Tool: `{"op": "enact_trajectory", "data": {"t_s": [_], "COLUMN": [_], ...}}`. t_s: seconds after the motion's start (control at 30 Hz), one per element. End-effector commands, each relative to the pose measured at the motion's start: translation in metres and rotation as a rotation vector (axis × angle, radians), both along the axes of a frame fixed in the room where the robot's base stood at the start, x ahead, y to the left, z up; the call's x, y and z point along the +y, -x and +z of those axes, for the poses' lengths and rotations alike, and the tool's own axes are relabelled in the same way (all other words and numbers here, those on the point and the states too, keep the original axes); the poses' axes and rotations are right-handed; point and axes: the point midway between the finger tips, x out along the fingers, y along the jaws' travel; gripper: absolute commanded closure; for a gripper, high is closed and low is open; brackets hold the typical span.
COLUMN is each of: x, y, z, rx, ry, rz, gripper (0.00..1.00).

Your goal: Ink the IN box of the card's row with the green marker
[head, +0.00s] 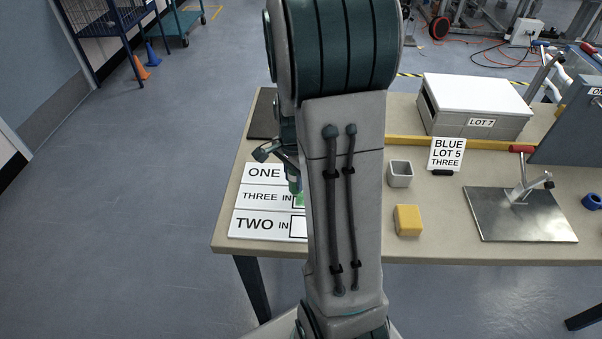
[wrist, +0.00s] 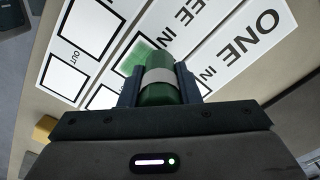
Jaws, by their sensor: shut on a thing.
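The card (head: 446,154) reads BLUE, LOT 5, THREE and stands upright on the table. The row board (head: 262,185) has rows ONE, THREE and TWO; in the wrist view (wrist: 185,62) it shows with IN and OUT boxes. The THREE row's IN box holds a green ink patch (wrist: 128,56), which partly shows in the head view (head: 300,199). My gripper (wrist: 157,82) is shut on the green marker (wrist: 158,93), which has a pale band. In the head view the marker (head: 294,184) points down at that box. Its tip is hidden in the wrist view.
Further right are a metal plate with a clamp (head: 520,213), a LOT 7 box (head: 475,105) and a blue ring (head: 591,201). My arm hides the board's right part.

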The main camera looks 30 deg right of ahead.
Motion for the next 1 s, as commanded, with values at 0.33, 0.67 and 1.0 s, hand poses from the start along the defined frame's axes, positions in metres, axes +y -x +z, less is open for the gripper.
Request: {"op": "enact_trajectory", "data": {"t_s": [0.33,0.67,1.0], "x": [0.004,0.002,0.001], "y": [-0.001,0.000,0.000], "z": [0.039,0.069,0.081], "rx": [-0.001,-0.001,0.000], "ry": [0.001,0.001,0.000], "rz": [0.000,-0.003,-0.005], "gripper": [0.93,0.93,0.93]}}
